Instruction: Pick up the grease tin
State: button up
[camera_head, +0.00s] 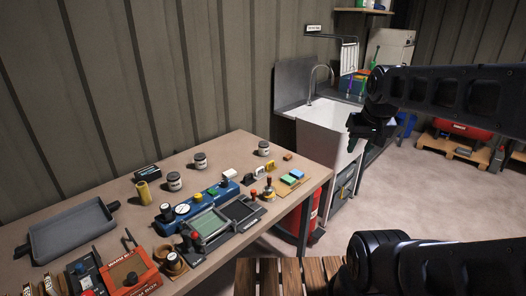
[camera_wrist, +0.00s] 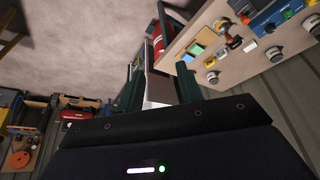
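Several small round tins with dark lids and pale labels stand upright on the workbench (camera_head: 105,190). One is at the back middle (camera_head: 200,161), one is nearer the front left (camera_head: 174,182), and one is towards the right (camera_head: 263,149). The labels are too small to read, so I cannot tell which is the grease tin. Round tins also show in the wrist view, one of them at upper right (camera_wrist: 275,55). My gripper (camera_head: 358,143) hangs in the air to the right of the bench, well apart from the tins. In the wrist view its fingers (camera_wrist: 158,88) are spread with nothing held between them.
A grey tray (camera_head: 73,234), a brass cylinder (camera_head: 144,192), a blue device (camera_head: 207,204) and an orange box (camera_head: 130,274) crowd the bench front and left. A sink (camera_head: 328,115) stands behind. A red cylinder (camera_head: 299,216) stands by the bench's right end. Open floor lies right.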

jog(key=o, duration=1)
